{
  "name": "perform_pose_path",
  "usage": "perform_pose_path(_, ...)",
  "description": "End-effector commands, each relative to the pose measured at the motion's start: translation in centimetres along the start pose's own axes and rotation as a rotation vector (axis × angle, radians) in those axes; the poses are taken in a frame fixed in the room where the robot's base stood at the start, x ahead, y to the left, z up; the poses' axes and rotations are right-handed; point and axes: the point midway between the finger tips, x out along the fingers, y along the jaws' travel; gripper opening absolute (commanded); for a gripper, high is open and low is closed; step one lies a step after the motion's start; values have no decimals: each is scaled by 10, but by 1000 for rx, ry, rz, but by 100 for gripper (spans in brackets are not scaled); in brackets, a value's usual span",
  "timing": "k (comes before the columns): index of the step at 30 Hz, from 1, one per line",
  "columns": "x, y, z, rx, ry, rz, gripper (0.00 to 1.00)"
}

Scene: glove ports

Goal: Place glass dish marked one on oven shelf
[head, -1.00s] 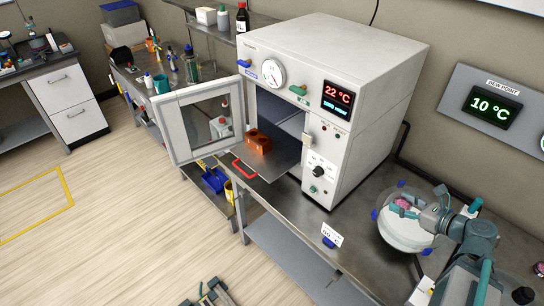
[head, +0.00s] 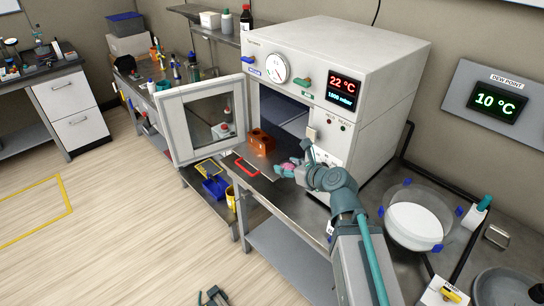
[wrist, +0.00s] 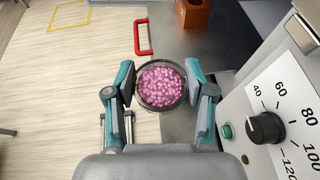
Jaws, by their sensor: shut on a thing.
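My gripper (wrist: 162,92) is shut on a round glass dish (wrist: 161,84) full of pink beads, with one finger on each side of its rim. The dish also shows small and pink in the head view (head: 290,167), partly covered by my gripper. No mark on the dish can be read. The oven (head: 340,70) stands with its door (head: 170,122) open to the left. Its grey shelf (wrist: 180,42) is pulled out, with a red handle (head: 246,166) at the front. The dish is near the shelf's front right part; its height above it is hard to tell.
A brown block (head: 262,141) with holes sits on the shelf, beyond the dish. The oven's front panel with a black knob (wrist: 265,128) is close on the right in the wrist view. A glass bowl (head: 415,215) with a white inside stands on the bench at right.

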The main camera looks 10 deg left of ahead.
Motion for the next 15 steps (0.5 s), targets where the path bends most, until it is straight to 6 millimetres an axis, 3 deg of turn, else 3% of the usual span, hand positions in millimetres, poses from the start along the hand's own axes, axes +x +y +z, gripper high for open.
perform_pose_path(6, 2, -7, 27, 62, -4, -161, 14)
perform_pose_path(15, -2, -16, 42, 104, -3, -253, 14)
